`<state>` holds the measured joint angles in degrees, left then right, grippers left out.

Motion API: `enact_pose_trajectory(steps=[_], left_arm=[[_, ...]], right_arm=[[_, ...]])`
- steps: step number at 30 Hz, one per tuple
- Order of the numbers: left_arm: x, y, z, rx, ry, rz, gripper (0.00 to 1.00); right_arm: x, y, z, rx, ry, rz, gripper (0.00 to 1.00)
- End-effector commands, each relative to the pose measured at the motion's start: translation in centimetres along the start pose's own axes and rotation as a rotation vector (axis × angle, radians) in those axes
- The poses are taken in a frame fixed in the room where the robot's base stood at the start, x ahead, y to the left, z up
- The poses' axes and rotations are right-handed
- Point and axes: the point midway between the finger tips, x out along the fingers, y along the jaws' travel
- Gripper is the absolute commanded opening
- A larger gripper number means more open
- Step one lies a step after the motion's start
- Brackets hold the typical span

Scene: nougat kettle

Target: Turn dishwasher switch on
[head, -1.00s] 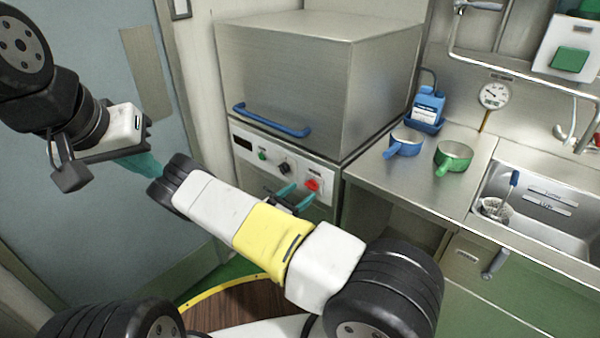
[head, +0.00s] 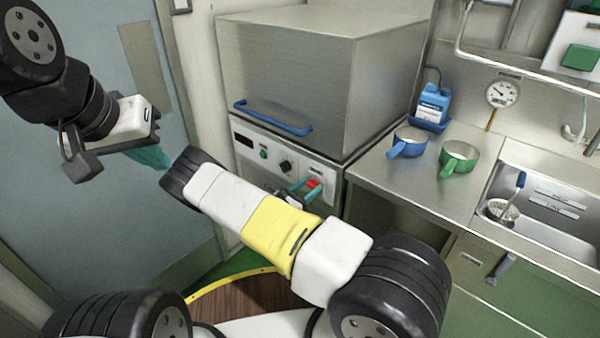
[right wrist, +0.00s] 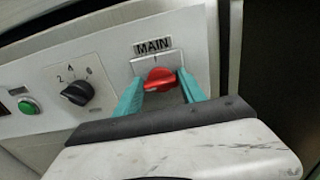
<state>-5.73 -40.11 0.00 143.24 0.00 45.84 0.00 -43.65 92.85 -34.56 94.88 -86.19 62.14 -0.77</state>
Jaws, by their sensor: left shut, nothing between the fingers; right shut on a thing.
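The dishwasher (head: 290,85) is a steel box with a blue handle above a white control panel. Its red MAIN switch (head: 314,184) is at the panel's right; in the right wrist view the red knob (right wrist: 160,79) lies roughly sideways below a mark on its plate. My right gripper (head: 307,189) is shut on this switch; in the right wrist view its teal fingers (right wrist: 159,88) stand at both sides of the knob. My left gripper (head: 153,158) is shut and empty, in front of the grey door, away from the panel.
A black dial (right wrist: 78,93) and a green button (right wrist: 28,107) sit left of the switch. A blue pot (head: 408,142), a green pot (head: 459,157) and a blue bottle (head: 432,104) stand on the steel counter beside a sink (head: 550,190).

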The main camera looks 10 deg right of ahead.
Motion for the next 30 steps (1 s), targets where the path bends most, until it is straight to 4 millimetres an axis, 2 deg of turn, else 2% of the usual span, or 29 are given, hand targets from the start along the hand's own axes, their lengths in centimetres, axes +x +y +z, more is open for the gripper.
enact_pose_trajectory(steps=[11,30], left_arm=[[0.00,0.00,0.00,0.000,0.000,0.000,0.00],[0.00,0.00,0.00,0.000,0.000,0.000,0.00]], right_arm=[[-0.02,-0.05,0.02,0.143,0.000,0.000,0.07],[-0.05,-0.30,-0.13,0.732,0.000,0.001,0.07]])
